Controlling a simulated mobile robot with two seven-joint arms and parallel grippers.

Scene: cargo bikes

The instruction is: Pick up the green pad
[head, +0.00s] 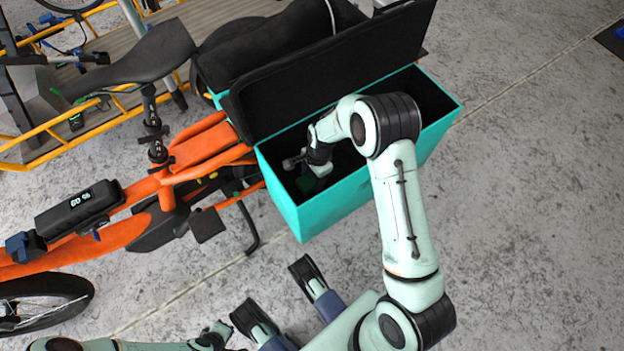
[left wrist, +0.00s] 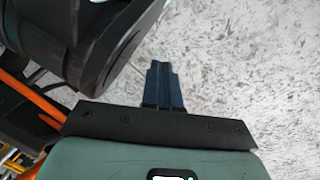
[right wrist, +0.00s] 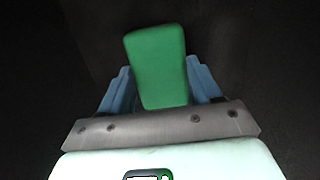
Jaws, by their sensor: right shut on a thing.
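The green pad (right wrist: 157,68) is a bright green block with rounded edges, held between the two blue fingers of my right gripper (right wrist: 158,75) in the right wrist view. Whether the pad touches the box floor cannot be told. My left gripper (left wrist: 165,85) has its blue fingers together with nothing between them, over grey floor.
The teal box (head: 310,215) has an open black lid (head: 330,75) on its left side. An orange cargo bike (head: 120,235) with a black saddle (head: 135,60) stands to the left. Yellow rails (head: 60,140) are behind it. The floor at right is clear.

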